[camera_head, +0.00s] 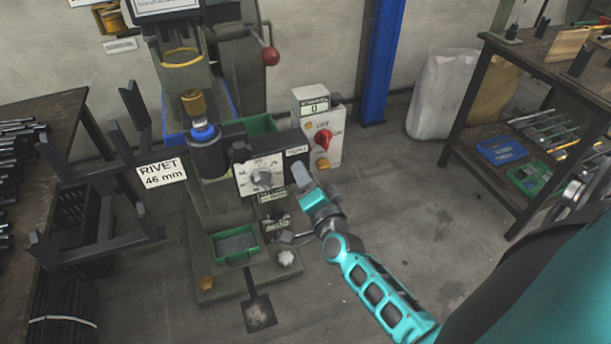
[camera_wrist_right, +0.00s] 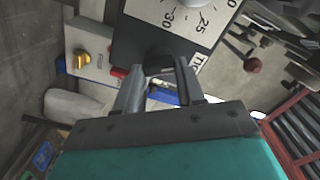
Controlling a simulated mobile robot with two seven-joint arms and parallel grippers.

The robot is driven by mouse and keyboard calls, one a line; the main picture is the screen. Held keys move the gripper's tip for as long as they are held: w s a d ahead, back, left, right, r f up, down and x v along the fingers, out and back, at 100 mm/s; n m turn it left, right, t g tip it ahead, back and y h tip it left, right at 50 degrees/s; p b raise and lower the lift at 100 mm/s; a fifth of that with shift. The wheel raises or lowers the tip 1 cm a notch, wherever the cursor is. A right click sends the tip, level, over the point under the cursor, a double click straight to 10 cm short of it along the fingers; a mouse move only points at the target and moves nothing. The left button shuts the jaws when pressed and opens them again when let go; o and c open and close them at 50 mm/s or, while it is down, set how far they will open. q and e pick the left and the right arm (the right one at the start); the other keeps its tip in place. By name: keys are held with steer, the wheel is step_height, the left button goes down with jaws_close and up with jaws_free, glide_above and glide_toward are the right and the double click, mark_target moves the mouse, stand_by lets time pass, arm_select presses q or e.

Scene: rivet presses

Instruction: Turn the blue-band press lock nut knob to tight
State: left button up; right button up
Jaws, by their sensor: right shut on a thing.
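The press (camera_head: 215,200) stands at centre-left in the head view, with a blue ring (camera_head: 203,134) above its dark cylinder. A small label that seems to read TIGHT (camera_head: 297,150) is at the plate's upper right. My right gripper (camera_head: 300,178) is at the right end of this front block. In the right wrist view, my right gripper (camera_wrist_right: 158,72) is shut on a dark lock nut knob (camera_wrist_right: 159,62) below the numbered scale. In the head view the knob is hidden. My left gripper is not in view.
A control box (camera_head: 315,125) with a red switch (camera_head: 324,139) stands right behind my gripper. A dark rack (camera_head: 100,190) is left of the press. A green tray (camera_head: 236,243) sits low on the press. Open floor lies to the right, before a shelf table (camera_head: 540,70).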

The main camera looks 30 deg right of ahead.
steer(key=m, duration=0.6)
steer(key=shift+f+b, duration=0.2)
steer(key=shift+b, duration=0.2)
steer(key=shift+m, duration=0.4)
steer(key=o, duration=1)
steer(key=shift+o, duration=0.2)
steer(key=shift+s, duration=0.1)
steer(key=v, duration=1.3)
steer(key=shift+d, duration=0.1)
